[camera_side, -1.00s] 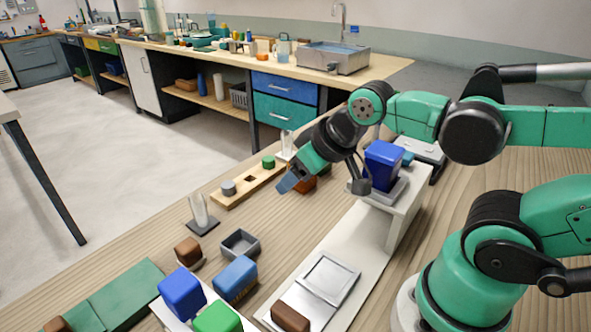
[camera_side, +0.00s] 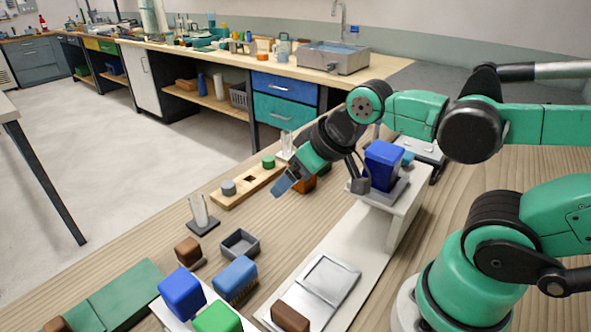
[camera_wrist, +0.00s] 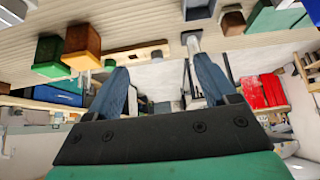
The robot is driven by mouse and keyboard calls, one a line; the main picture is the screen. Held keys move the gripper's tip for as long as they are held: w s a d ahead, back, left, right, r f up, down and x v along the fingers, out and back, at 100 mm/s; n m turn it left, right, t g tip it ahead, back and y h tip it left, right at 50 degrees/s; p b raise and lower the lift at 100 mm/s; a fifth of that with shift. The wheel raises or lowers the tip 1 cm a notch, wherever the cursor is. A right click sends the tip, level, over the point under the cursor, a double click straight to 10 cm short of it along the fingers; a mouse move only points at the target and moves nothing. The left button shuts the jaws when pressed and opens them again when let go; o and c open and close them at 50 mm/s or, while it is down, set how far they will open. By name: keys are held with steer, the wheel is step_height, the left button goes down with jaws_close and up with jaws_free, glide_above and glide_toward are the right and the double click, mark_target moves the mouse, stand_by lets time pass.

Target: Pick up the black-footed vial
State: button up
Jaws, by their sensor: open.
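The black-footed vial (camera_side: 199,211) is a clear glass tube standing upright on a dark square foot, left of centre on the wooden bench in the side view. In the wrist view, which looks upside down, a vial on a dark foot (camera_wrist: 198,11) shows at the top, near my right-hand finger. My gripper (camera_side: 284,186) is up and to the right of the vial in the side view, apart from it. Its two blue fingers (camera_wrist: 158,68) are spread with nothing held between them.
A wooden rack (camera_side: 246,188) with grey and green plugs stands behind the vial. Another glass vial (camera_side: 287,142) stands beyond it. A brown block (camera_side: 188,250) and an open grey tray (camera_side: 240,244) are in front. A white stand (camera_side: 412,205) holds a blue box (camera_side: 384,165).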

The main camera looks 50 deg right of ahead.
steer(key=n+g+y, duration=0.2)
steer(key=n+y, duration=0.7)
glide_toward(192, 210)
steer(key=a, duration=0.2)
steer(key=w+f+n+y, duration=0.2)
steer(key=f+n, duration=0.1)
steer(key=shift+w+a+f, duration=0.1)
steer(key=shift+w+f, duration=0.1)
steer(key=shift+w, duration=0.1)
steer(key=shift+f+n+y, duration=0.55)
steer(key=shift+n+y, duration=0.05)
steer(key=shift+x, duration=2.85)
jaws_close()
